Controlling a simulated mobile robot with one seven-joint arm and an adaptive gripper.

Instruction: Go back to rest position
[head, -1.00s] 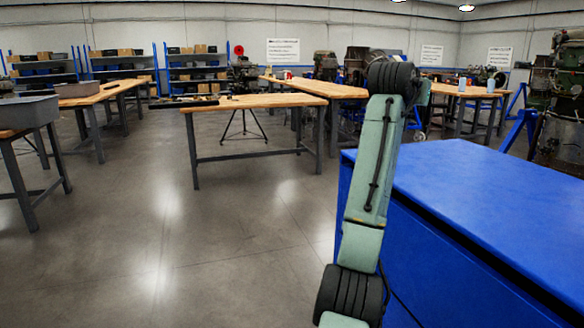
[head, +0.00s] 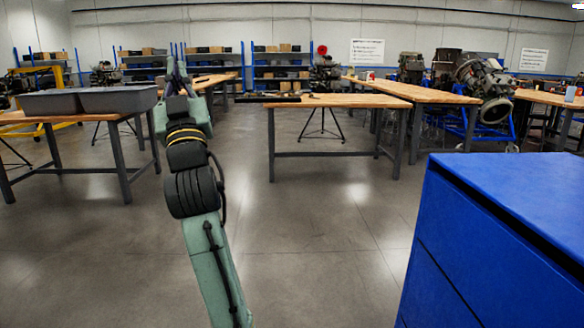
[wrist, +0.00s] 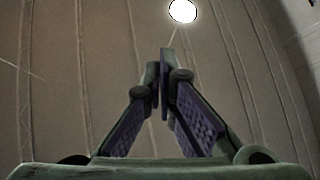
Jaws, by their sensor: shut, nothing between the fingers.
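My gripper (head: 177,62) is at the upper left of the head view, at the end of my raised green arm, pointing upward. In the wrist view my gripper (wrist: 160,82) has its two fingertips together with nothing between them. Behind the fingers the wrist view shows only the ceiling and a bright round lamp (wrist: 182,11). The gripper is clear of the tables and touches nothing that I can see.
A blue cabinet (head: 500,190) stands close at the right. A wooden workbench (head: 340,101) stands ahead in the middle. Grey bins (head: 118,99) sit on a table at the left. Engines stand at the back right. The floor (head: 300,230) between is open.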

